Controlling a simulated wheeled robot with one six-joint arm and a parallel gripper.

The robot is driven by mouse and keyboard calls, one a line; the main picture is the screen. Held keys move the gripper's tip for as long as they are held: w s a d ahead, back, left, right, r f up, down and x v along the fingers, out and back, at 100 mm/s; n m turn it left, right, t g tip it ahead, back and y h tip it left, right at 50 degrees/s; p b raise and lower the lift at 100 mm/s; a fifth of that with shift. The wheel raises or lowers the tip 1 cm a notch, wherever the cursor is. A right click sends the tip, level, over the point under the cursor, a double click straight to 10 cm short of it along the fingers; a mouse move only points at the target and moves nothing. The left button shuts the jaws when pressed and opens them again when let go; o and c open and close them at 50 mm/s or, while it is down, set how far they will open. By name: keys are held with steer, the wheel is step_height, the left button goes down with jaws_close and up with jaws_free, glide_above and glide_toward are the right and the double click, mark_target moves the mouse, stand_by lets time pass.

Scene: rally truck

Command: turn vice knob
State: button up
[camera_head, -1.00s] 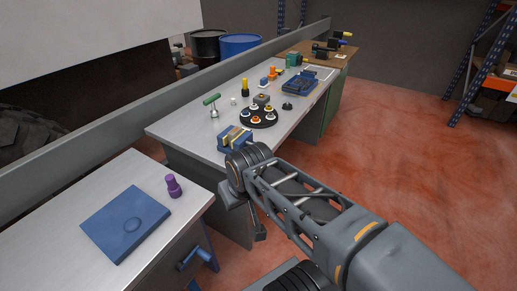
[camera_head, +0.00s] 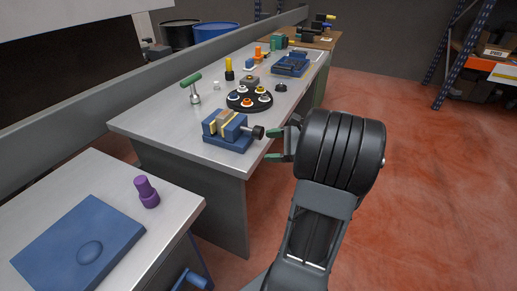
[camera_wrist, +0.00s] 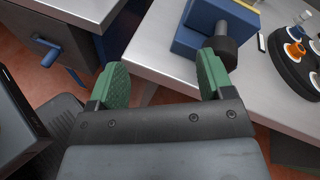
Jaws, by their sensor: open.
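A blue vice (camera_head: 228,130) with tan jaw pads sits on the near corner of the metal workbench. Its dark round knob (camera_head: 258,132) sticks out on the right side, towards my gripper. My gripper (camera_head: 274,145) has green-padded fingers, is open and empty, and is just right of the knob. In the wrist view the knob (camera_wrist: 222,48) shows beyond the right finger of my gripper (camera_wrist: 160,75), not centred between the fingers. The vice body (camera_wrist: 190,42) shows only in part there. I cannot tell whether the right finger touches the knob.
A black round tray (camera_head: 236,104) with several coloured pieces stands behind the vice. A green-handled tool (camera_head: 191,88) stands at the left. A nearer table (camera_head: 95,180) holds a purple object (camera_head: 147,192) and a blue plate (camera_head: 50,250). Open floor (camera_head: 430,180) lies to the right.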

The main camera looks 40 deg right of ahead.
mark_target(262, 134)
steer(key=s+d+f+m+t+h+b, duration=0.1)
steer(key=s+d+f+m+t+b, duration=0.1)
steer(key=d+m+t, duration=0.45)
steer(key=w+a, duration=0.1)
steer(key=w, duration=0.2)
steer(key=w+a+n+g, duration=0.1)
steer(key=w+a, duration=0.1)
steer(key=w, duration=0.2)
steer(key=w+a+n+g, duration=0.1)
steer(key=w, duration=0.3)
steer(key=shift+w+a+h, duration=0.2)
steer(key=shift+w+h, duration=0.05)
steer(key=shift+h, duration=0.05)
steer(key=shift+r, duration=0.1)
steer(key=c, duration=0.9)
